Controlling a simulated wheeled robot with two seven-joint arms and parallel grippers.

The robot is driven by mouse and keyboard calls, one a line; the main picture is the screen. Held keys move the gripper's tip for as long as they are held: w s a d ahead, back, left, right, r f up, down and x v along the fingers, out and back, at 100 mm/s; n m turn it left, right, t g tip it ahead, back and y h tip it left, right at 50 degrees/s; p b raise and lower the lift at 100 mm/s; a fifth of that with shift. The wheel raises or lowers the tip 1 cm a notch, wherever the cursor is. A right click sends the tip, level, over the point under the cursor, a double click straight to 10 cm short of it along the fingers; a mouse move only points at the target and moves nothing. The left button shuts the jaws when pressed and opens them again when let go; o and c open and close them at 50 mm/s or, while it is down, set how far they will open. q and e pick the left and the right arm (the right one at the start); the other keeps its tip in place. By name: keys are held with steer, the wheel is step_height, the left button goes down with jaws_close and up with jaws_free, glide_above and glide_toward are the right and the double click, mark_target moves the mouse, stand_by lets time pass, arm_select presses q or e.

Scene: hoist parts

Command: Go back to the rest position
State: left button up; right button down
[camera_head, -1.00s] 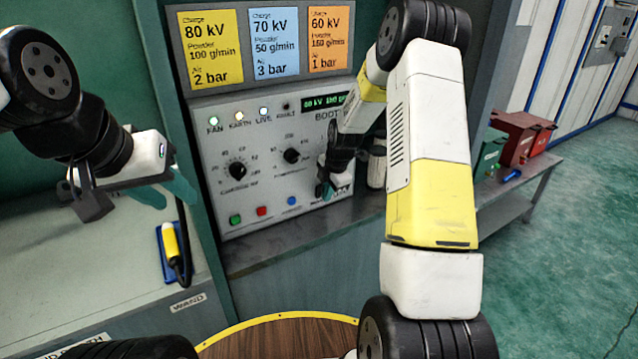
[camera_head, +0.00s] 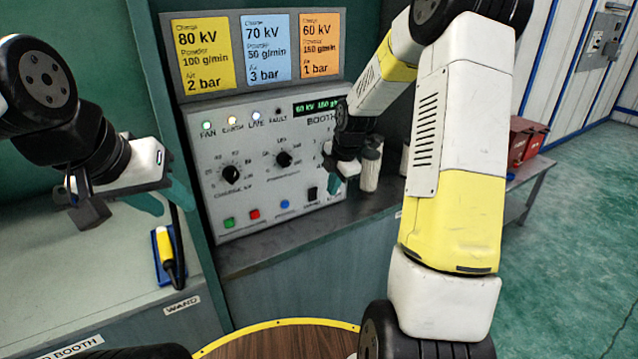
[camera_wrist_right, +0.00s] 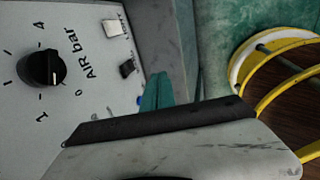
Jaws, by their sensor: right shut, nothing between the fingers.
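My right gripper (camera_head: 347,172) is shut and empty. It hangs in front of the right edge of the grey booth control panel (camera_head: 240,205), and whether it touches anything is hard to tell. In the right wrist view its teal fingers (camera_wrist_right: 155,92) are together, with the panel's air knob (camera_wrist_right: 41,68) to their left. My left gripper (camera_head: 165,197) is at the left, above the pale bench, with its teal fingers apart and nothing between them. My right arm (camera_head: 455,180) crosses the right-hand part of the head view.
Yellow, blue and orange setting cards (camera_head: 258,55) stand above the panel. Pale cylinders (camera_head: 370,168) stand on the ledge right of it. A yellow-handled wand (camera_head: 165,250) lies on the left bench. Red boxes (camera_head: 522,140) sit on a table at right. Green floor there is open.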

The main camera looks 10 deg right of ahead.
steer(key=shift+r, duration=0.1)
steer(key=s+a+r+m+t, duration=0.1)
steer(key=s+a+r+m, duration=0.1)
steer(key=s+r+m, duration=1.1)
steer(key=s+a+r+m, duration=0.1)
steer(key=s+r+m, duration=0.2)
steer(key=s, duration=0.5)
steer(key=s+a+r+m+t+y, duration=0.1)
steer(key=s+r+m, duration=0.2)
steer(key=s+m, duration=0.2)
steer(key=s, duration=0.3)
steer(key=shift+a+r+t, duration=0.15)
steer(key=shift+a+t, duration=0.05)
steer(key=shift+t, duration=0.1)
steer(key=shift+w+a, duration=0.1)
